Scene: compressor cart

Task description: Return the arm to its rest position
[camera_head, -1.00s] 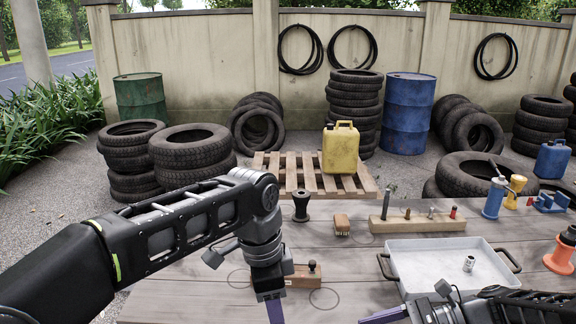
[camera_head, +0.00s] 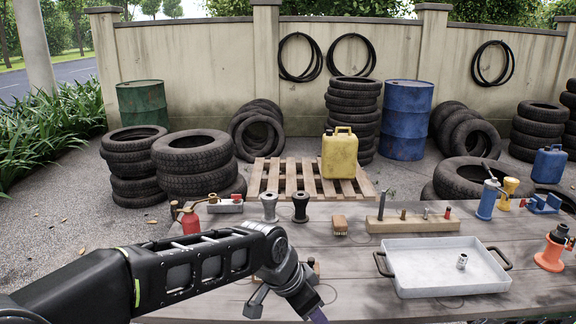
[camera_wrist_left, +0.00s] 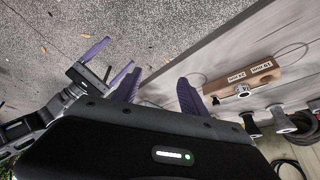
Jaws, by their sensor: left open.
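My left arm reaches in from the left in the head view. Its gripper (camera_head: 318,314) hangs low at the bottom edge, mostly cut off. In the left wrist view its two purple fingers (camera_wrist_left: 158,92) are apart with nothing between them. My right gripper (camera_wrist_left: 108,63) also shows there, above the grey ground beside the table, its purple fingers spread and empty. It is out of the head view. A labelled wooden block (camera_wrist_left: 258,79) lies on the table near my left fingers, not touching them; the arm largely hides it in the head view.
A grey tray (camera_head: 420,284) holding a small metal cylinder (camera_head: 462,261) stands on the wooden table, right of my left gripper. The table's middle is fairly clear.

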